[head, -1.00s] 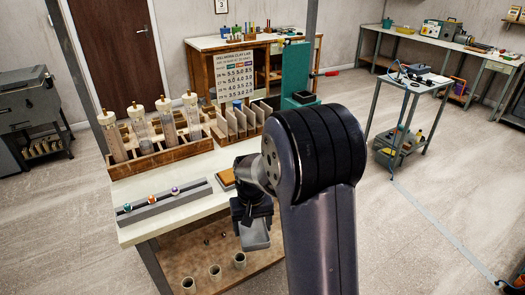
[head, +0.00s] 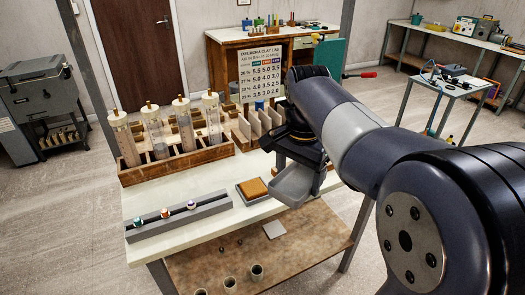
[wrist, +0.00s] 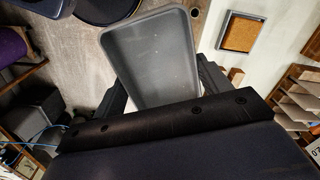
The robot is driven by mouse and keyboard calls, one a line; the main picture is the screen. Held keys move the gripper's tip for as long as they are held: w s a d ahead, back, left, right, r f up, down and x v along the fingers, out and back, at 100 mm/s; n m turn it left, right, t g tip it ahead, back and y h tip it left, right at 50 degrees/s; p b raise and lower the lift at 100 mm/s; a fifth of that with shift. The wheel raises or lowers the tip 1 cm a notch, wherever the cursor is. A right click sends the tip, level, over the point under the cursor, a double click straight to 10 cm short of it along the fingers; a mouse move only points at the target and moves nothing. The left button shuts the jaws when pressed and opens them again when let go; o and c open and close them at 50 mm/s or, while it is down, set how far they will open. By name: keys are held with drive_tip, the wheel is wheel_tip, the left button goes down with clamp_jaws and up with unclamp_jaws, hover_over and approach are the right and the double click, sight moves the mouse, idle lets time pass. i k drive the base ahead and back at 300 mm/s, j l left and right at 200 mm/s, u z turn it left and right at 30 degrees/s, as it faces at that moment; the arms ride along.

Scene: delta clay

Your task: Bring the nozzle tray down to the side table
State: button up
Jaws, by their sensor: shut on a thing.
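The grey shallow tray (head: 291,188) is held in my gripper (head: 302,160), off the front right edge of the white-topped bench in the head view. In the wrist view the tray (wrist: 150,55) looks empty, and my gripper (wrist: 165,98) is shut on its near end. A small grey table (head: 462,84) with a blue cable and a dark device on top stands at the back right, and is well apart from the tray. My arm hides part of its legs.
The white bench (head: 160,253) carries a wooden rack of tubes (head: 185,165), a grey rail with three coloured pieces (head: 180,215) and an orange block in a grey dish (head: 252,189). Several cups (head: 229,283) stand on its lower shelf. Open floor shows at the left and back.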

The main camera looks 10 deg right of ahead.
sight(271, 158)
drive_tip(key=i, duration=1.15)
